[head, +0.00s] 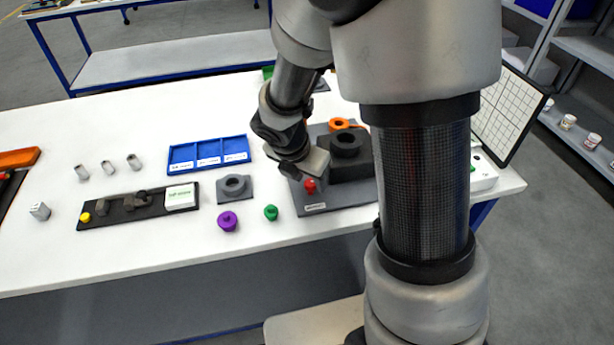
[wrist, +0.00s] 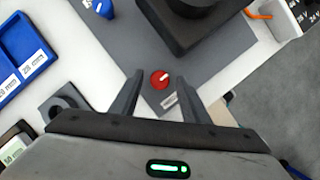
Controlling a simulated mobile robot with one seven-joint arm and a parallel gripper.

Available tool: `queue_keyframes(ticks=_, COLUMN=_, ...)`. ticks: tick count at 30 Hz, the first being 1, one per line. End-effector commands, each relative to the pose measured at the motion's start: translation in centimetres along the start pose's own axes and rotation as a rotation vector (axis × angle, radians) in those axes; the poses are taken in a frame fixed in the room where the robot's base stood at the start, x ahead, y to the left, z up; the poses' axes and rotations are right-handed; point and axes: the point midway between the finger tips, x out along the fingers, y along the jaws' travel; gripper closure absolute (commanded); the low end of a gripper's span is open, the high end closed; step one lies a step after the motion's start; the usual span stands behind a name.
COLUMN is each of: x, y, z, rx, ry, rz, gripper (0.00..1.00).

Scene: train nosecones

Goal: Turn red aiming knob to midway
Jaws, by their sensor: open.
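The red aiming knob (wrist: 159,79) is on a grey base plate (wrist: 110,50) and has a white pointer mark on its top. In the wrist view the mark points up and to the right. In the head view the red knob (head: 310,186) shows just below my gripper (head: 306,176). My gripper also shows in the wrist view (wrist: 162,85), open, with one finger on each side of the knob. The fingers look apart from the knob; their exact height above the plate is hard to tell. A label (wrist: 169,100) lies beside the knob.
A dark block with a round socket (head: 346,148) stands on the plate beside the knob. A blue knob (wrist: 103,8) is farther along the plate. A blue tray (head: 208,153), a grey holder (head: 235,188), a purple part (head: 228,221) and a green part (head: 271,212) lie left.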

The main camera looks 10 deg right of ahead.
Motion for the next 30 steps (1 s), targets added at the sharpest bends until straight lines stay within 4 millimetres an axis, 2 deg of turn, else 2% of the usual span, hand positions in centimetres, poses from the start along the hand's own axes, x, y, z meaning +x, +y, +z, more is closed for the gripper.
queue_keyframes(ticks=10, x=0.39, y=0.03, z=0.03, rx=0.0, ry=0.0, rz=0.001, gripper=0.58)
queue_keyframes(ticks=17, x=0.38, y=0.03, z=0.02, rx=0.0, ry=0.0, rz=0.001, gripper=0.97)
queue_keyframes(ticks=30, x=0.32, y=0.14, z=0.02, rx=0.086, ry=0.0, rz=-0.036, gripper=0.98)
